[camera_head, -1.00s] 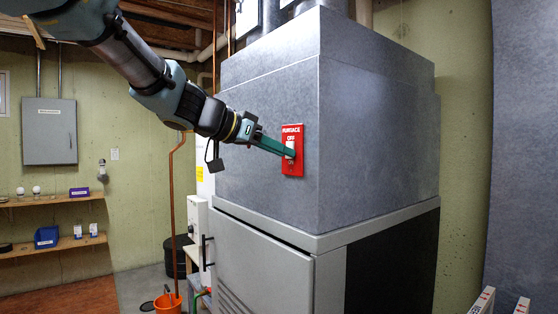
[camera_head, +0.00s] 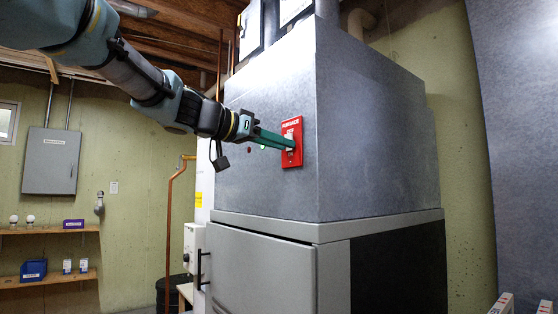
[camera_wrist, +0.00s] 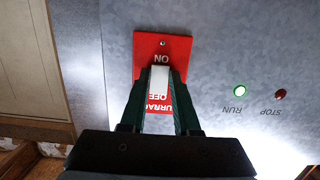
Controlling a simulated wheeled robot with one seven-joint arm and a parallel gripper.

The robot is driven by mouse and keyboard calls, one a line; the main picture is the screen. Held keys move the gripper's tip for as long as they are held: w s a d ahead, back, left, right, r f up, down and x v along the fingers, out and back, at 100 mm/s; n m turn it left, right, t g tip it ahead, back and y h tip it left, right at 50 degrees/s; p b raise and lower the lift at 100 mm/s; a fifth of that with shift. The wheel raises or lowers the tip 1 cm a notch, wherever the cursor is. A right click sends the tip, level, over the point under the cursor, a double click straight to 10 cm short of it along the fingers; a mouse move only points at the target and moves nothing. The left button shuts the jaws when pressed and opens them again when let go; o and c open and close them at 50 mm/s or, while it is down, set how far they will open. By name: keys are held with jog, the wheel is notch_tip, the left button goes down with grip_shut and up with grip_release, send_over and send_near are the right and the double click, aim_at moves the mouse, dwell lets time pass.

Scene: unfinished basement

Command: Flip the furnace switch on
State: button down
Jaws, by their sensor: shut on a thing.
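The furnace switch is a red plate (camera_head: 292,160) on the grey furnace face, lettered FURNACE at its top in the head view. In the wrist view the plate (camera_wrist: 186,46) appears upside down, with ON at the top and FURNACE OFF lower, partly hidden by the fingers. A white toggle (camera_wrist: 160,86) stands between the two dark green fingers. My gripper (camera_head: 289,144) reaches the plate from the left, shut on the toggle. It also shows in the wrist view (camera_wrist: 158,73). The toggle's exact tilt is hard to tell.
A bright green RUN light (camera_wrist: 240,90) and a dark red STOP button (camera_wrist: 280,94) sit beside the plate. The furnace cabinet (camera_head: 262,270) stands below. A copper pipe (camera_head: 169,235) and wall shelves (camera_head: 60,279) are to the left. Space in front of the plate is clear.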

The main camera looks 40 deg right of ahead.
jog(key=shift+r, duration=0.1)
dwell(0.3)
jog(key=c, duration=0.6)
grip_release()
jog(key=shift+c, duration=0.2)
jog(key=shift+a, duration=0.15)
jog(key=a+r+b, duration=0.1)
jog(key=a+b, duration=0.2)
jog(key=a, duration=0.7)
jog(key=shift+w+a+r, duration=0.15)
jog(key=shift+w+a, duration=0.1)
jog(key=shift+w, duration=0.1)
